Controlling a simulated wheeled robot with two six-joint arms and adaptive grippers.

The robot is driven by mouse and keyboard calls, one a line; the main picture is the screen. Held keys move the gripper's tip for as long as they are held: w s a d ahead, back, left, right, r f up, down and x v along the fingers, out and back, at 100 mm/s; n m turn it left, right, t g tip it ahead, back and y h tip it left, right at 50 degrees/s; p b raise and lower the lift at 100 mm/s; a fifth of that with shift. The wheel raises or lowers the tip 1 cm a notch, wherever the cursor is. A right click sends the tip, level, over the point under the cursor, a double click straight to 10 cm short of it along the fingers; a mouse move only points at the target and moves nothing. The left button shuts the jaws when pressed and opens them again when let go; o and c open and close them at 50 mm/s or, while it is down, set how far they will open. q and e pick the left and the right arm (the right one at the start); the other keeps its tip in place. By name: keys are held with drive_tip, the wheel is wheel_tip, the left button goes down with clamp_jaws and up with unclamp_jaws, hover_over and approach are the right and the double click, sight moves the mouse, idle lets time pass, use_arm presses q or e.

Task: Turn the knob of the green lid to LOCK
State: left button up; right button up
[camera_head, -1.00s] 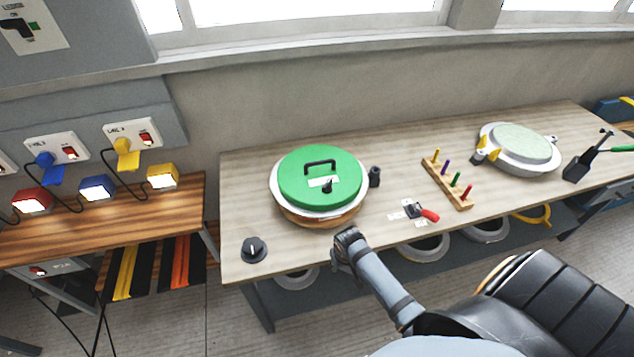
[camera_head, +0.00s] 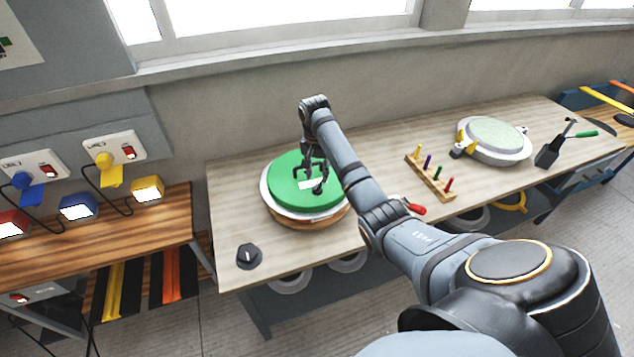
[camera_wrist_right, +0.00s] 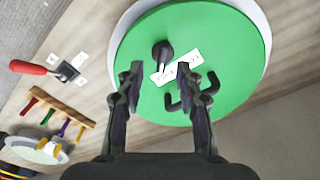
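The round green lid (camera_head: 290,188) sits on a pale-rimmed round mould on the wooden table. In the right wrist view, its black knob (camera_wrist_right: 162,50) stands beside a white label (camera_wrist_right: 176,70), whose lettering I cannot read. The lid's black handle (camera_wrist_right: 183,102) lies on the label's other side, partly behind a finger. My right gripper (camera_head: 312,174) is over the lid, pointing down. In the right wrist view it is open and empty (camera_wrist_right: 159,76), its fingertips on either side of the label, with the knob just beyond them. My left gripper is not in view.
A black dial (camera_head: 249,256) lies at the table's front left. To the right stand a wooden peg rack (camera_head: 430,179), a red-handled clamp (camera_head: 414,207) and a second round mould (camera_head: 492,142). My right arm crosses above the table. A wall rises behind.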

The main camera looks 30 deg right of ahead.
sight(318, 183)
wheel_tip(318, 183, up, 4)
drive_tip(key=w+d+m, duration=0.2)
drive_tip(key=shift+y, duration=0.3)
drive_tip(key=f+p, duration=0.1)
drive_tip(key=f, duration=0.4)
drive_tip(key=f+p, duration=0.1)
drive_tip(key=f, duration=0.4)
drive_tip(key=shift+s+a+f, duration=0.15)
drive_tip(key=shift+a+f, duration=0.05)
drive_tip(key=shift+f, duration=0.15)
clamp_jaws()
